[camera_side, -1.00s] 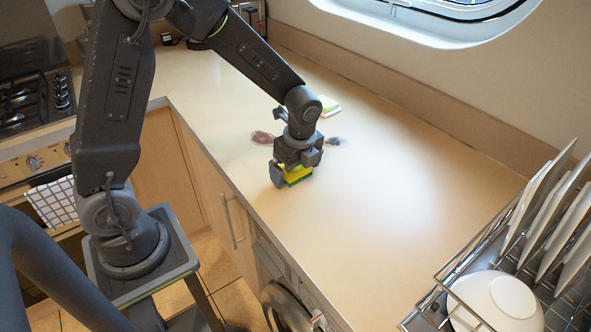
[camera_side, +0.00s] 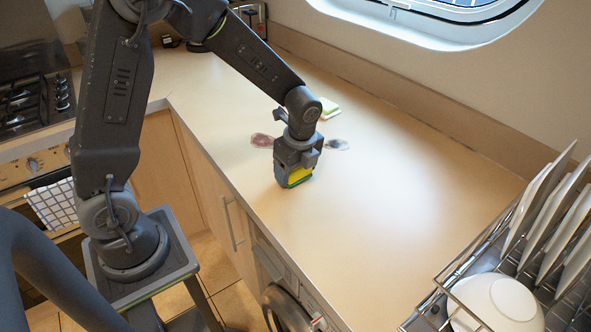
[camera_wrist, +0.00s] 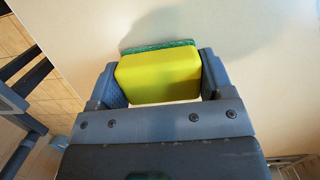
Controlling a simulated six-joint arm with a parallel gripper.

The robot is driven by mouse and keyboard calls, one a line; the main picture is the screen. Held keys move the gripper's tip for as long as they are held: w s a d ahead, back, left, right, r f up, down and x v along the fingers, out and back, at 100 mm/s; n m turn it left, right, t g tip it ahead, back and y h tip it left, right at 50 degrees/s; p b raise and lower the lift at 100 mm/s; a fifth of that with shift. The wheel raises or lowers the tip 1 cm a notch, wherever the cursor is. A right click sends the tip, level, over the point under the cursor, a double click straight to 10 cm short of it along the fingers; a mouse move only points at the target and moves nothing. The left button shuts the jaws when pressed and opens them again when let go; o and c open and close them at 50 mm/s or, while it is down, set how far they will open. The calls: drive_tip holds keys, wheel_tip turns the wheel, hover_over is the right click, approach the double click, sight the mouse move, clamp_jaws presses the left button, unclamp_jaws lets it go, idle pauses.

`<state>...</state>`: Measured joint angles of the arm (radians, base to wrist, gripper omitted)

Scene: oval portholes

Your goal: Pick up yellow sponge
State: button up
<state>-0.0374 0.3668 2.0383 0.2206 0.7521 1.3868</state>
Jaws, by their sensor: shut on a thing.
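The yellow sponge (camera_side: 299,174) has a green scouring side. It is between the jaws of my gripper (camera_side: 294,178), low over the counter near its front edge. In the wrist view the sponge (camera_wrist: 158,75) sits between both fingers of my gripper (camera_wrist: 158,82), with its green layer at the far side. The gripper is shut on it. I cannot tell whether the sponge touches the counter.
The counter (camera_side: 400,200) is clear to the right. A reddish stain (camera_side: 262,140) and a dark stain (camera_side: 338,144) lie behind the gripper. Another sponge, pale with green (camera_side: 328,107), lies near the wall. A dish rack (camera_side: 465,262) with plates and a white bowl (camera_side: 497,302) stands front right.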

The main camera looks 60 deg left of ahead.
wheel_tip(320, 180, up, 4)
drive_tip(key=shift+f, duration=0.2)
drive_tip(key=s+a+r, duration=0.5)
drive_tip(key=a+r, duration=0.2)
drive_tip(key=a, duration=0.3)
drive_tip(key=shift+s, duration=0.4)
drive_tip(key=shift+a, duration=0.1)
